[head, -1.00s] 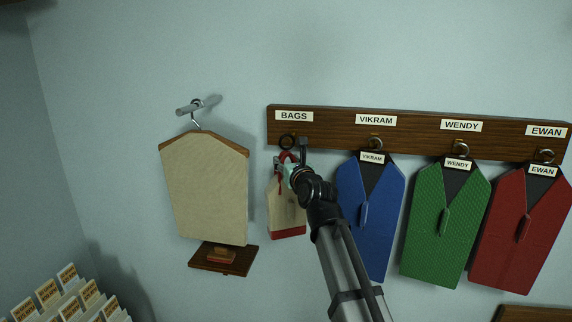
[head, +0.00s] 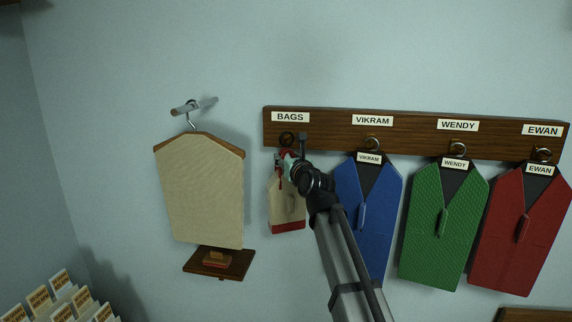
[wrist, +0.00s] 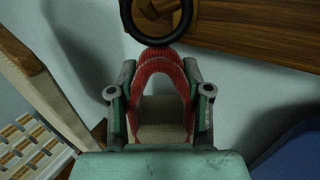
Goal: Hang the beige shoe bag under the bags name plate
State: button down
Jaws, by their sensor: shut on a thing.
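The beige shoe bag (head: 287,208) has a red bottom band and a red cord loop. My gripper (head: 284,161) is shut on the bag at its red cord, and the bag hangs below it. In the wrist view, the red cord loop (wrist: 161,62) stands up between the fingers of my gripper (wrist: 157,95). The dark ring hook (head: 287,139) is under the BAGS name plate (head: 290,117). In the wrist view the dark ring (wrist: 158,38) is just above the top of the loop; I cannot tell whether they touch.
A wooden rail (head: 410,136) carries blue (head: 365,215), green (head: 442,230) and red (head: 517,230) jackets to the right. A beige garment (head: 200,195) hangs on a hanger at left, above a small wooden shelf (head: 220,263). A card rack (head: 65,300) stands at lower left.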

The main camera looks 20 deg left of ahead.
jog(key=shift+w+a+f, duration=0.1)
jog(key=shift+w, duration=0.6)
jog(key=shift+w+a+f, duration=0.1)
jog(key=shift+w+f, duration=0.15)
jog(key=shift+w, duration=0.15)
jog(key=shift+f, duration=0.1)
jog(key=shift+c, duration=2.1)
grip_release()
jog(key=shift+f, duration=0.1)
